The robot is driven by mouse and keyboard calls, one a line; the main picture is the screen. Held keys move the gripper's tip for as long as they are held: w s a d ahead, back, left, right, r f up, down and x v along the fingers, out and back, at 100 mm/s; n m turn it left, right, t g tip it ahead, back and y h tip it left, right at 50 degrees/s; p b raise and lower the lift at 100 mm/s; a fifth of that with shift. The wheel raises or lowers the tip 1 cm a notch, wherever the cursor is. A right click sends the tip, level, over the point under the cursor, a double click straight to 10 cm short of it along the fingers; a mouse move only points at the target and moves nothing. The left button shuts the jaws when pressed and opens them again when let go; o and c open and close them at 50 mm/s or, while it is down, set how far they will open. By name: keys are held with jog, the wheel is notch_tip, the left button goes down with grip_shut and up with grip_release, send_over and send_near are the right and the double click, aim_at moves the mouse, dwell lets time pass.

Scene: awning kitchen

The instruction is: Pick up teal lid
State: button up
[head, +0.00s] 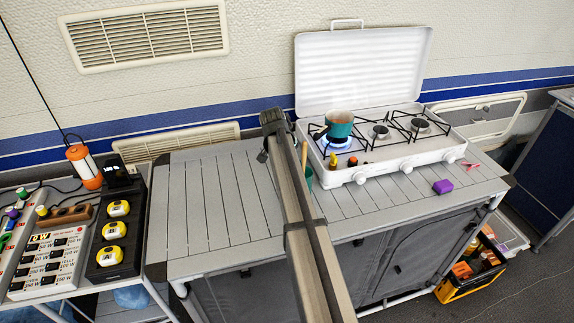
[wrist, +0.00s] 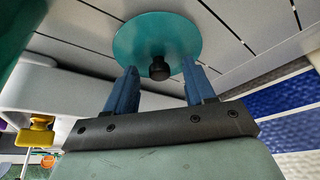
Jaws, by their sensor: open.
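The teal lid (wrist: 145,35) is a round disc with a dark knob (wrist: 159,68). It shows in the wrist view on the grey slatted tabletop. My gripper (wrist: 157,74) is open, its two blue fingers pointing at the lid. The knob appears in the gap between the fingertips, apart from both; I cannot tell how deep between them it sits. The fingers hold nothing. In the head view the lid is hidden, and my arm crosses the tabletop (head: 215,205) there. A teal pot (head: 339,124) stands on the stove's left burner.
The white stove (head: 400,163) with raised cover stands right of my arm. A teal cup (head: 309,182) with a wooden utensil stands close to my arm. The tabletop left of my arm is clear.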

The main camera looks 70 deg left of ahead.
jog(key=shift+f, duration=0.1)
jog(key=shift+c, duration=0.2)
grip_shut()
dwell(0.4)
notch_tip(320, 180, up, 9)
jog(key=w+a+r+m, duration=0.1)
jog(key=w+r+m, duration=0.1)
jog(key=w+r, duration=0.5)
jog(key=w+a+r+m+t+h, duration=0.1)
jog(key=w+r+m, duration=0.1)
jog(key=w+r, duration=0.5)
jog(key=w, duration=0.5)
jog(key=shift+w+a, duration=0.2)
